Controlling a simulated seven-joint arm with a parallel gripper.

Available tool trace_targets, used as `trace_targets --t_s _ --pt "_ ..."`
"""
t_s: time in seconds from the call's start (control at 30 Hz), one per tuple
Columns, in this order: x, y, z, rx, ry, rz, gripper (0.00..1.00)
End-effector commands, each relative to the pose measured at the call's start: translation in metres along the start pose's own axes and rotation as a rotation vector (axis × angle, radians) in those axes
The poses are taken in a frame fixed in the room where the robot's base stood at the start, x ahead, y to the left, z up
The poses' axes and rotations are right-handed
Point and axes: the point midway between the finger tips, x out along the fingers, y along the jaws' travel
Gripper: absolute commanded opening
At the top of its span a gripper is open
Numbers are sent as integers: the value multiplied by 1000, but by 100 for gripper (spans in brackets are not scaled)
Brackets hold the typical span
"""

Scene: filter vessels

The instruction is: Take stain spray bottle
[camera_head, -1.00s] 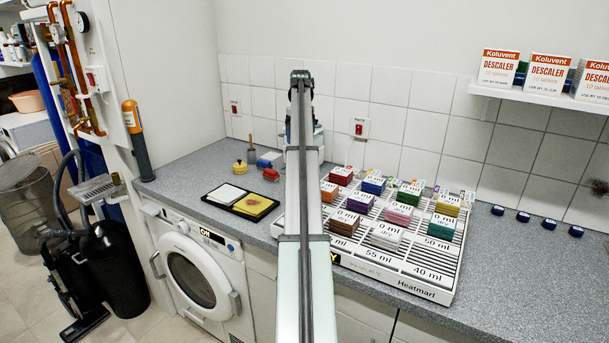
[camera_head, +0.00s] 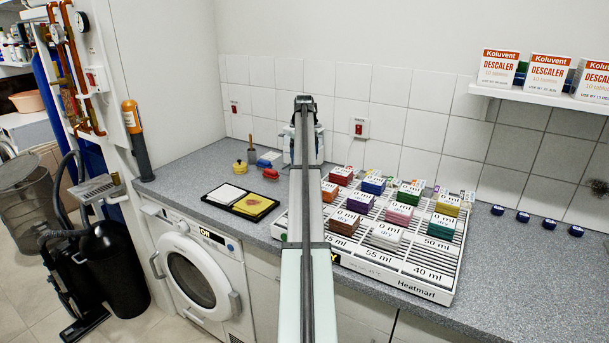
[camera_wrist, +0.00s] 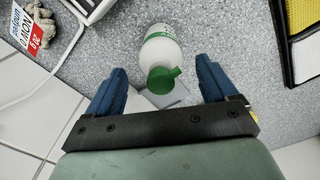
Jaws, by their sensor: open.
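A white bottle (camera_wrist: 158,50) with a green label band and a green cap (camera_wrist: 163,79) shows in the wrist view. I look down on it from above, cap nearer to me. My gripper (camera_wrist: 161,66) has its two blue fingers open, one on each side of the bottle, with gaps visible on both sides. It is not closed on anything. In the head view my arm runs over the counter and hides the bottle.
A black-framed tray (camera_head: 241,201) with white and yellow pads lies left of my arm on the grey counter. A slatted white rack (camera_head: 430,268) with coloured blocks stands right. Several dark blue caps (camera_head: 523,217) lie further right. The tiled wall is behind.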

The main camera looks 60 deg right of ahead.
Motion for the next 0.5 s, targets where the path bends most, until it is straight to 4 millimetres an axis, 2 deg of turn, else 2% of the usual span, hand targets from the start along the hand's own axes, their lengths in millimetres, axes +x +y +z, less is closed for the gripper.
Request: trace_targets --t_s 0.3,0.5 --pt "39 -2 4 0 -1 0 86" --pt "44 -2 3 0 1 0 86"
